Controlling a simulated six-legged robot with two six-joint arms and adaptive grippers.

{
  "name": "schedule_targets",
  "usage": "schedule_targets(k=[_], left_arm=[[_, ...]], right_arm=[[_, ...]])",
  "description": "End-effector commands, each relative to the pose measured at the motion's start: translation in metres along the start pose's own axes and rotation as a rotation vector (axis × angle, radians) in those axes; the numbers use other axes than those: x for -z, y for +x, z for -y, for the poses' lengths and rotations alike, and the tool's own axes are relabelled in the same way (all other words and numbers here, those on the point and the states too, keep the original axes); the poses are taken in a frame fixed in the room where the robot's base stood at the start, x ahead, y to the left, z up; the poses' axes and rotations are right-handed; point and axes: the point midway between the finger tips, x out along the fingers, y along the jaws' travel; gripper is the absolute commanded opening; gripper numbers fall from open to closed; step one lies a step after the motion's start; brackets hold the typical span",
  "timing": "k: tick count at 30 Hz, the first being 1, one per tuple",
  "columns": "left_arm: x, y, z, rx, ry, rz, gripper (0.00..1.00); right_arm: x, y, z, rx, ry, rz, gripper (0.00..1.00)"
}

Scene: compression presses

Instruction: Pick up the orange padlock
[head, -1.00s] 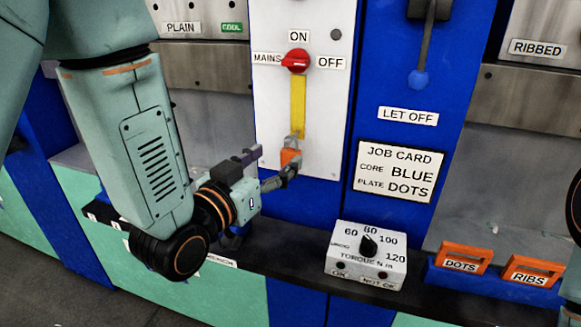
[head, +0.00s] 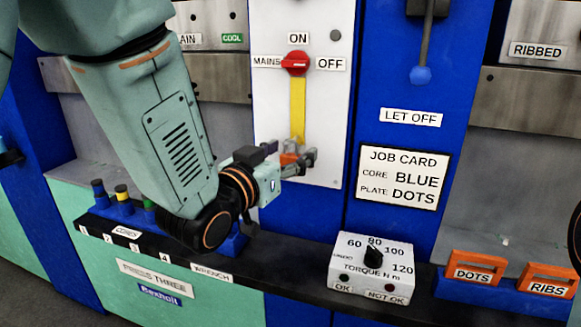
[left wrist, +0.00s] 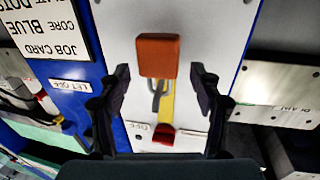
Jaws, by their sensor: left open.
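The orange padlock (head: 288,158) hangs at the lower end of the yellow strip (head: 298,108) on the white panel. In the head view it is partly hidden by my left gripper (head: 291,155). In the left wrist view, which is upside down, the padlock's orange body (left wrist: 158,55) and grey shackle show clearly. There my left gripper (left wrist: 160,78) is open, with one finger on each side of the padlock and gaps between. My right gripper is not in view.
The red mains switch (head: 295,63) sits above the padlock. A torque box (head: 370,268) stands on the black ledge below, and orange DOTS (head: 473,267) and RIBS (head: 547,280) plates sit at right. A blue-ended lever (head: 421,75) hangs right of the panel.

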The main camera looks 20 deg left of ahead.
Motion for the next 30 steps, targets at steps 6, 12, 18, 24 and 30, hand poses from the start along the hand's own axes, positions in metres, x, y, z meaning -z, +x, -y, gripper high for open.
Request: schedule_targets(k=[6, 12, 18, 24, 30], left_arm=[[0.0004, 0.0120, -0.0003, -0.001, 0.000, 0.000, 0.64], [0.0005, 0.0118, -0.0002, 0.000, 0.000, 0.000, 0.62], [0.0005, 0.0117, -0.0001, 0.000, 0.000, 0.000, 0.45], [0.0005, 0.0116, -0.0001, 0.000, 0.000, 0.000, 0.28], [0.0006, 0.0116, -0.0001, 0.000, 0.000, 0.000, 0.11]], right_arm=[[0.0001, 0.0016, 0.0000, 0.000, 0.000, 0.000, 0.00], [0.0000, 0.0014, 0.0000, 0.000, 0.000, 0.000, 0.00], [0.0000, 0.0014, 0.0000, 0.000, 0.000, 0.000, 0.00], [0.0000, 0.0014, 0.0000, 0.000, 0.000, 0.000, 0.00], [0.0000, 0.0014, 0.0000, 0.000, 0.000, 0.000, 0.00]])
